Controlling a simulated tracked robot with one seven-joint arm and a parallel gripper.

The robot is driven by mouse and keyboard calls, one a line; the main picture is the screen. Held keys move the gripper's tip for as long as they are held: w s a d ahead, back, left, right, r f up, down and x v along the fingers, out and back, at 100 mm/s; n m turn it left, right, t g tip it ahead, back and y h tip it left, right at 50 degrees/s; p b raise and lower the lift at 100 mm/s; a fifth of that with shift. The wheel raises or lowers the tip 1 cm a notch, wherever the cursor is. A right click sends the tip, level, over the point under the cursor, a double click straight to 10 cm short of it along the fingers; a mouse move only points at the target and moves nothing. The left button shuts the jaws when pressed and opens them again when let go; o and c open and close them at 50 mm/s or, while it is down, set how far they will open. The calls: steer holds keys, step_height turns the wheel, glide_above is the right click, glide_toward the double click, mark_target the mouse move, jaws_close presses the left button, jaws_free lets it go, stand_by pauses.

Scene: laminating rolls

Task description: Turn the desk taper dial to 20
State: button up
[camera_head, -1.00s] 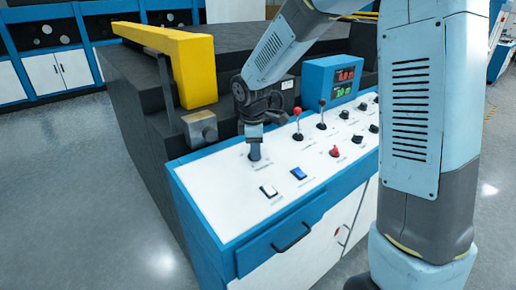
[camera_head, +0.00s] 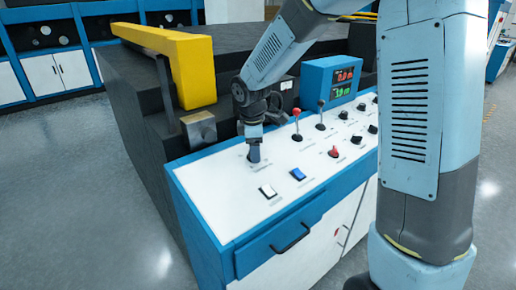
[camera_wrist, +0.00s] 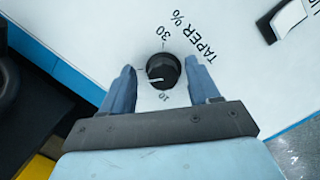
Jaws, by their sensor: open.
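The taper dial (camera_wrist: 164,71) is a round black knob on the white panel, beside the printed "TAPER %". A "30" shows above it and a "10" below it in the wrist view. Its white pointer line points to the lower left, between the 10 and a tick mark at the left; any number at that tick is hidden. My gripper (camera_wrist: 162,68) is open, one blue finger on each side of the dial, with visible gaps to it. In the head view my gripper (camera_head: 254,150) points down at the panel's far left part and hides the dial.
The white console panel (camera_head: 228,196) also carries a white rocker switch (camera_head: 267,191), a blue rocker switch (camera_head: 298,174), a red knob (camera_head: 334,152), levers and black knobs. A blue display box (camera_head: 333,78) stands behind. A yellow bar (camera_head: 193,66) rises at the left.

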step_height(320, 180, up, 14)
steer(key=s, duration=0.2)
steer(key=shift+a+f, duration=0.25)
steer(key=shift+a, duration=0.15)
